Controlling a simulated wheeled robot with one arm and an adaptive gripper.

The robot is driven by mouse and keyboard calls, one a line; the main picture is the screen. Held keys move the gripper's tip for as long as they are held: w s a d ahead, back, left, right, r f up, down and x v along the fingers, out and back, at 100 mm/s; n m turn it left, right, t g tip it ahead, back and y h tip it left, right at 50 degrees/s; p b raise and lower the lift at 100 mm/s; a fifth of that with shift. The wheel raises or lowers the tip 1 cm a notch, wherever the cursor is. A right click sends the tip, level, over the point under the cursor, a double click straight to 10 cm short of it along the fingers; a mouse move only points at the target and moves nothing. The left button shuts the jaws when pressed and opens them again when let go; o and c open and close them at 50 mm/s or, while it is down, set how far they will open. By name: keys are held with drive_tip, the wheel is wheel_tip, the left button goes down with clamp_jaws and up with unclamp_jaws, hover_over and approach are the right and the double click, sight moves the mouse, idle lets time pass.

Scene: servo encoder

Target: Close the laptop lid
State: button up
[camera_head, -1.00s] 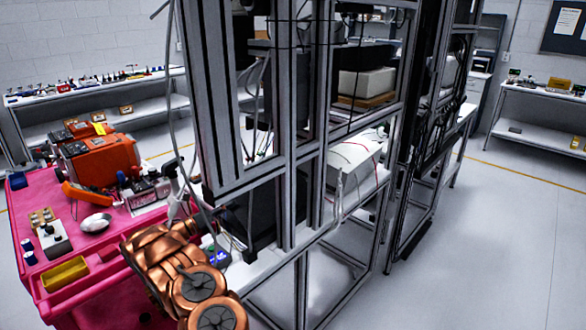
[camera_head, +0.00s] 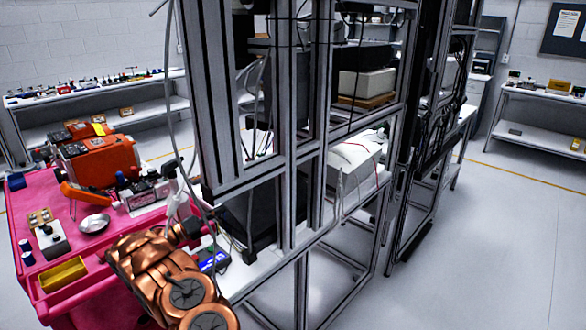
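I cannot make out a laptop for certain. A dark upright panel (camera_head: 236,212) stands behind the metal frame on the white bench, and I cannot tell whether it is the laptop's lid. My copper-coloured arm reaches up from the bottom, over the right edge of the pink cart. The small dark end of my arm, seemingly my gripper (camera_head: 190,229), is left of the dark panel and apart from it in the picture. Its fingers are too small and dark to tell open from shut. No object shows clearly in it.
A metal frame (camera_head: 289,160) with hanging cables stands between my view and the bench. A small blue-lit device (camera_head: 214,261) lies near my arm. The pink cart (camera_head: 28,262) holds an orange case (camera_head: 105,160), a yellow tray (camera_head: 62,274) and a silver dish (camera_head: 95,223). The floor right is clear.

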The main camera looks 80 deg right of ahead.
drive_tip(key=shift+v, duration=1.15)
idle(0.6)
drive_tip(key=s+a+r+m+t+y, duration=0.2)
drive_tip(key=s+a+r+m+y, duration=0.15)
drive_tip(key=a+r, duration=0.4)
drive_tip(key=s+a+r+m+t+y, duration=0.15)
drive_tip(key=a+r+m, duration=0.3)
drive_tip(key=a, duration=0.65)
drive_tip(key=s+a+f+m+t+y, duration=0.1)
drive_tip(key=s+a, duration=0.4)
drive_tip(key=a, duration=0.8)
drive_tip(key=s+a+f+m+t+y, duration=0.1)
drive_tip(key=s+a+m+t+y, duration=0.3)
drive_tip(key=a, duration=1)
drive_tip(key=s+a+f+m+t+y, duration=0.1)
drive_tip(key=s+a+m+t+y, duration=0.2)
drive_tip(key=a, duration=1)
drive_tip(key=s+m+y, duration=0.2)
drive_tip(key=s, duration=0.2)
drive_tip(key=shift+a+f, duration=0.25)
drive_tip(key=shift+f, duration=0.15)
